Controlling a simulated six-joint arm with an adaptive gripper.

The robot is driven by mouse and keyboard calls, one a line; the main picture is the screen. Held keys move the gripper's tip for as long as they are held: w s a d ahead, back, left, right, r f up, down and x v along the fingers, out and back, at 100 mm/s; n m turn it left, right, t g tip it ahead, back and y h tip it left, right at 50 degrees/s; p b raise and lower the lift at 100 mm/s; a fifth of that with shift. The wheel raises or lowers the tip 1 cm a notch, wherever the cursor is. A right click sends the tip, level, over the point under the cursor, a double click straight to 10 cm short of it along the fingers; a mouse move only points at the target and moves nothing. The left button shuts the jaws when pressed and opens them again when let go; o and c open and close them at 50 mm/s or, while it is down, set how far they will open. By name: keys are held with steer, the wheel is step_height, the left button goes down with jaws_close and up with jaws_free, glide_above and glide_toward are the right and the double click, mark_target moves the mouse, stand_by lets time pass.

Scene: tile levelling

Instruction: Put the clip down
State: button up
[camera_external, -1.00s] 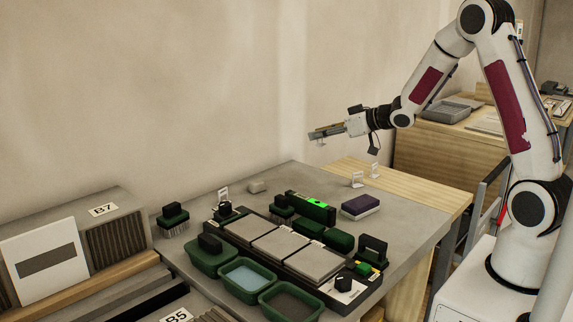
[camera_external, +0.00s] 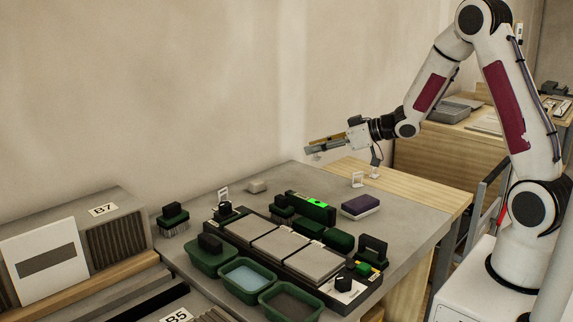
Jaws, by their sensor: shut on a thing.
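My gripper (camera_external: 317,147) is above the back of the grey worktop, in front of the wall, with its fingers pointing left. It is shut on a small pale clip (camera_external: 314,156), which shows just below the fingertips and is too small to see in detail. The clip is in the air, apart from the worktop. Another white clip (camera_external: 357,180) stands upright near the wooden strip at the back right. One more small white clip (camera_external: 376,172) is partly hidden behind a part of my wrist.
The grey worktop (camera_external: 415,212) holds a dark frame with several grey tiles (camera_external: 281,248), a green level (camera_external: 310,206), a purple-topped block (camera_external: 360,206), brushes and green tubs (camera_external: 245,278). A small grey block (camera_external: 257,187) lies at the back. Bare worktop lies below my gripper.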

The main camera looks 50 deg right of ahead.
steer(key=shift+f, duration=2.6)
steer(key=shift+f, duration=2.05)
steer(key=shift+f, duration=0.2)
steer(key=o, duration=0.7)
steer(key=shift+o, duration=0.2)
steer(key=shift+r, duration=0.2)
steer(key=shift+s+d+r, duration=0.1)
steer(key=shift+s, duration=0.05)
steer(key=v, duration=1.1)
steer(key=shift+s+r, duration=0.2)
steer(key=shift+s, duration=0.1)
